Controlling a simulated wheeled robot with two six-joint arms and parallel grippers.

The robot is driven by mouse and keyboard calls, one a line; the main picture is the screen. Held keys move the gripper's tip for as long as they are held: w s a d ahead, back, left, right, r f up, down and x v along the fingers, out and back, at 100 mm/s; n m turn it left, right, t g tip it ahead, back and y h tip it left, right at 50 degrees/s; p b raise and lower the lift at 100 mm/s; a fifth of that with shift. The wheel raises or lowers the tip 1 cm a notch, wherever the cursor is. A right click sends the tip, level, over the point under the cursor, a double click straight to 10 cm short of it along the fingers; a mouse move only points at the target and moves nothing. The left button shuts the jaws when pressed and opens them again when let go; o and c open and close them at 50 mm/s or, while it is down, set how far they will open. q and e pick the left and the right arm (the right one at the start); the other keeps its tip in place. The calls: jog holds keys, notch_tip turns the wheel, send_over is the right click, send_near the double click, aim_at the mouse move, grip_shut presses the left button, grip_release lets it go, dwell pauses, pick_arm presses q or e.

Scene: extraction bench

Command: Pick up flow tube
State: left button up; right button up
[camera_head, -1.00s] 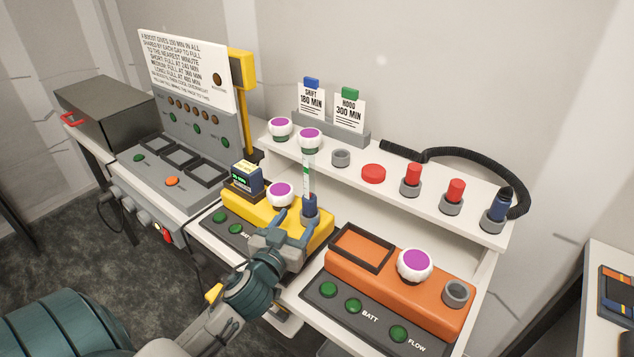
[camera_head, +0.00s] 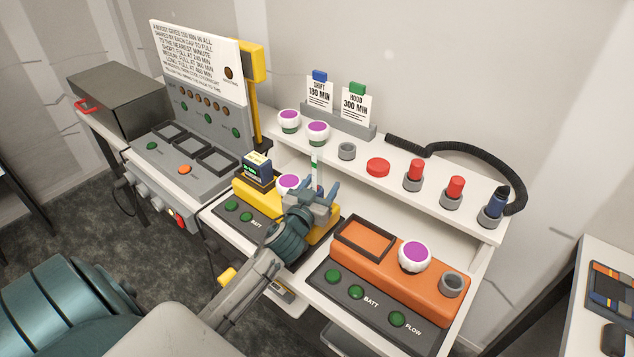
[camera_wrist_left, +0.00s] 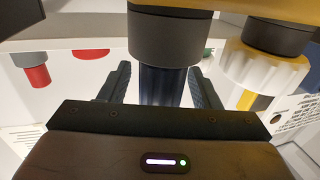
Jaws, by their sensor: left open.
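The flow tube (camera_head: 316,162) stands upright at the right end of the yellow unit (camera_head: 325,233), its clear upper part showing. My left gripper (camera_head: 321,188) is at its lower part and hides its blue base in the head view. In the left wrist view the dark blue base (camera_wrist_left: 161,86) lies between the two open fingers (camera_wrist_left: 160,92), with a gap visible on at least one side. A grey collar (camera_wrist_left: 172,38) shows at the base's end. My right gripper is not in view.
A purple-topped white knob (camera_head: 289,182) stands close left of the gripper. The orange unit (camera_head: 400,277) with another knob (camera_head: 414,256) is to the right. The shelf behind holds red plugs (camera_head: 415,170), a blue-topped piece (camera_head: 496,203) and a black hose (camera_head: 478,155).

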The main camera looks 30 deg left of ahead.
pick_arm(q)
jog(key=shift+s, duration=0.1)
jog(key=shift+c, duration=1.3)
grip_shut()
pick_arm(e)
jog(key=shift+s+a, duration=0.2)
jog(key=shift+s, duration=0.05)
pick_arm(q)
jog(key=shift+r, duration=0.1)
